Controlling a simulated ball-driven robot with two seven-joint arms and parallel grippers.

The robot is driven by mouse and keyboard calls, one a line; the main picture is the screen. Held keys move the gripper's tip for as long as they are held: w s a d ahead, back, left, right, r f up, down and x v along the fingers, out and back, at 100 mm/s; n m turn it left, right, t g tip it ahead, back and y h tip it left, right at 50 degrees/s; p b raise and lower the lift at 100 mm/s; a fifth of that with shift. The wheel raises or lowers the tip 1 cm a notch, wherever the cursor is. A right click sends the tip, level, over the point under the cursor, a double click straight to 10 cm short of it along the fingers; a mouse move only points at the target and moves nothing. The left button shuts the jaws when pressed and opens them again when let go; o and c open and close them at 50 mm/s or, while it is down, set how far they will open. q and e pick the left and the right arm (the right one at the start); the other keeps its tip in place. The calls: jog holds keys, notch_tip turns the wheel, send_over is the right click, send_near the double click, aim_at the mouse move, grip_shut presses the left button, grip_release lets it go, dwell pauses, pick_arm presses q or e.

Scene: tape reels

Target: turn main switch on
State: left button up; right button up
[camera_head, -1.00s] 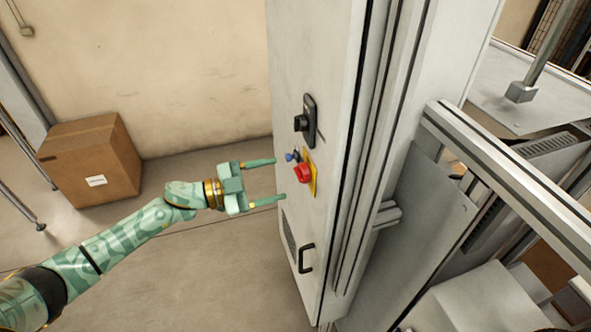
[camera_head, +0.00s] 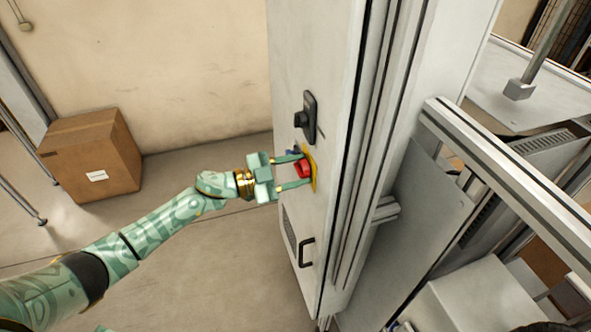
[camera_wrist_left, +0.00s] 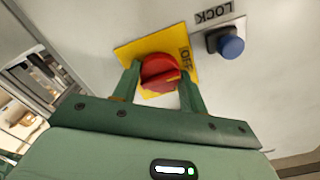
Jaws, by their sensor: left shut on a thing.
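The main switch is a red rotary knob (camera_head: 302,169) on a yellow plate (camera_head: 314,175), on the narrow face of the grey cabinet (camera_head: 310,60). In the left wrist view the red knob (camera_wrist_left: 160,73) sits on its yellow plate (camera_wrist_left: 130,52), with the word OFF readable at one edge. My left gripper (camera_head: 295,170) is shut on the red knob, one finger on each side of it. The fingertips reach close to the plate. The right gripper is not in view.
A blue button (camera_wrist_left: 230,46) marked LOCK sits beside the plate. A black handle (camera_head: 309,108) is above the knob, and a black pull handle (camera_head: 305,252) is below. A cardboard box (camera_head: 92,155) stands on the floor at left. Aluminium framing is at right.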

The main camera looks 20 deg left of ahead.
pick_arm(q)
jog(key=shift+m, duration=0.3)
jog(key=m+b, duration=0.2)
jog(key=m, duration=0.2)
jog(key=m+b, duration=0.3)
jog(key=m, duration=0.2)
jog(key=m+b, duration=0.2)
jog(key=m, duration=0.2)
jog(key=shift+f, duration=0.3)
jog(key=shift+m+b, duration=1.4)
jog(key=shift+m, duration=0.7)
jog(key=shift+r, duration=0.1)
jog(key=o, duration=1)
jog(key=shift+r, duration=0.1)
